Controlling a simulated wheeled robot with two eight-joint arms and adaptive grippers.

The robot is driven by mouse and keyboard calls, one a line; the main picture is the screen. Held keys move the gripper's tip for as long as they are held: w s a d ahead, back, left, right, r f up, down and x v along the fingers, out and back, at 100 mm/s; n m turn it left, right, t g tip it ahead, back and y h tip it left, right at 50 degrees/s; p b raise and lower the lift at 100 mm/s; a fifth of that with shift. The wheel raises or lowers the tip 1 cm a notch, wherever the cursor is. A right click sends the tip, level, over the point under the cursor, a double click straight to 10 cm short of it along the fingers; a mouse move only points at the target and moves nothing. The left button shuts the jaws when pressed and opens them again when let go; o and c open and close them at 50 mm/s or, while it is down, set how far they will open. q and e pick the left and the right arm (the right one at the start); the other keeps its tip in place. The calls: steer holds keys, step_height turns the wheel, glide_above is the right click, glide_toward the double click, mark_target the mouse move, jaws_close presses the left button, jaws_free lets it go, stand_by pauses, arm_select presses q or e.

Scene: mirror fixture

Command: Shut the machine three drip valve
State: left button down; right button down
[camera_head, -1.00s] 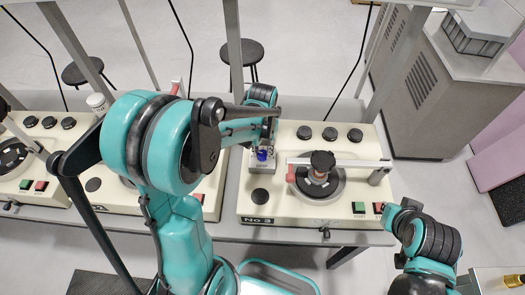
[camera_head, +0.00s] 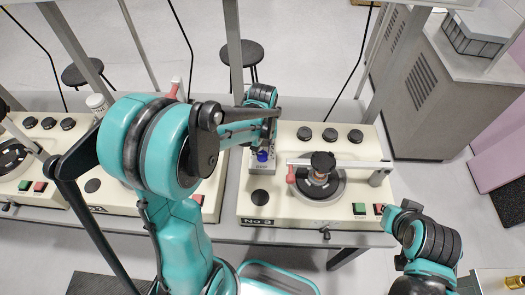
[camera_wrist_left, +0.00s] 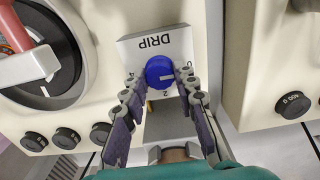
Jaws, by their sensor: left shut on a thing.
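The machine labelled No 3 (camera_head: 300,217) stands on the bench right of centre in the head view. Its drip valve has a blue knob (camera_head: 263,157) on a light box at the machine's left side. The left wrist view shows the blue knob (camera_wrist_left: 160,72) close up, with a pale pointer line and a plate (camera_wrist_left: 148,43) marked DRIP. My left gripper (camera_wrist_left: 161,76) is shut on the blue knob, one finger on each side. In the head view my left gripper (camera_head: 265,143) is partly hidden by its own arm.
Machine No 3 carries a round plate with a black knob (camera_head: 322,160), a metal arm (camera_head: 345,163), and green and red buttons. Similar machines stand to the left. A grey cabinet (camera_head: 418,90) is at the right, and a stool (camera_head: 245,54) stands behind the bench.

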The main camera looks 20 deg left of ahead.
arm_select(q)
steer(key=c, duration=1.2)
jaws_free()
steer(key=shift+r, duration=0.1)
step_height(320, 180, up, 12)
steer(key=shift+f, duration=0.1)
steer(key=shift+s, duration=0.1)
steer(key=m+t+b, duration=0.4)
steer(key=t+b, duration=0.2)
steer(key=t, duration=0.1)
glide_toward(262, 156)
steer(key=s+d, duration=0.1)
steer(key=s+f, duration=0.1)
steer(key=s, duration=0.1)
steer(key=s+d, duration=0.1)
steer(key=s, duration=0.1)
steer(key=shift+d+f, duration=0.2)
steer(key=shift+d, duration=0.15)
